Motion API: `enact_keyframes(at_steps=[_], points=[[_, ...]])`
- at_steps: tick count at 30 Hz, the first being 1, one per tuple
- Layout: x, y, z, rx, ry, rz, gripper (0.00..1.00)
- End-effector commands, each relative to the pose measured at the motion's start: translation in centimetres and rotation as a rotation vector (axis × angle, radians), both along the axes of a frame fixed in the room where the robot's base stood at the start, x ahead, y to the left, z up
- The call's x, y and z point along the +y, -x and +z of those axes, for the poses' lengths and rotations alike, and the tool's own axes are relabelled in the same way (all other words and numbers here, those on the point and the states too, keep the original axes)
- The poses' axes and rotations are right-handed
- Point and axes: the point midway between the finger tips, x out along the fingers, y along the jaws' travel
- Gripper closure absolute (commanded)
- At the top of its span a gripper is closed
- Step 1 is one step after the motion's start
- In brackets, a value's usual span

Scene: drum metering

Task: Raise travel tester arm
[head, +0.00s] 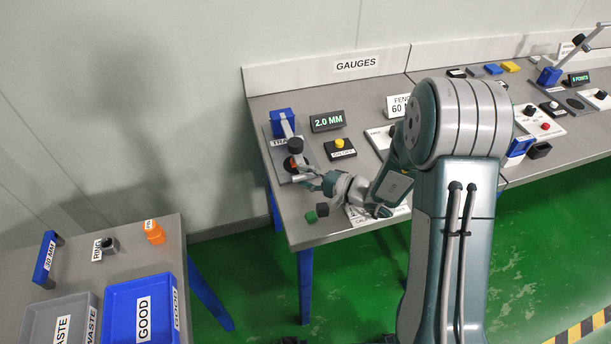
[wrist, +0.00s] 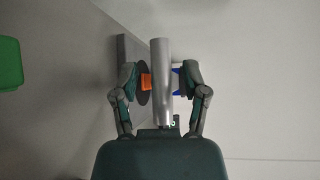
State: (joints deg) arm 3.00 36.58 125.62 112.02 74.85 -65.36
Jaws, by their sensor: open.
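The travel tester stands at the left end of the gauges table, with a grey base plate (head: 272,150), a blue post (head: 282,118) and a light lever arm (head: 287,130) ending in a dark knob (head: 295,145). Something orange (wrist: 145,81) lies over a dark disc beneath the knob. My gripper (head: 303,173) is open just in front of the tester, low over the table. In the wrist view a grey bar (wrist: 161,60) stands between my open fingers (wrist: 160,85), with gaps at both sides. Its exact part of the tester is unclear.
A display (head: 327,121) reads 2.0 MM. A yellow button box (head: 340,146) stands right of the tester. A lower table with a blue GOOD tray (head: 120,287) stands left.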

Motion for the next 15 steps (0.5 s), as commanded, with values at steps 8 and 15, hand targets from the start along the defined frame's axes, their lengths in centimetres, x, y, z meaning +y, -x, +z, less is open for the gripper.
enact_keyframes(at_steps=[8,15], points=[[0.00,-0.02,0.00,0.000,0.000,0.000,0.73],[-0.03,-0.01,-0.14,0.004,0.001,-0.001,1.00]])
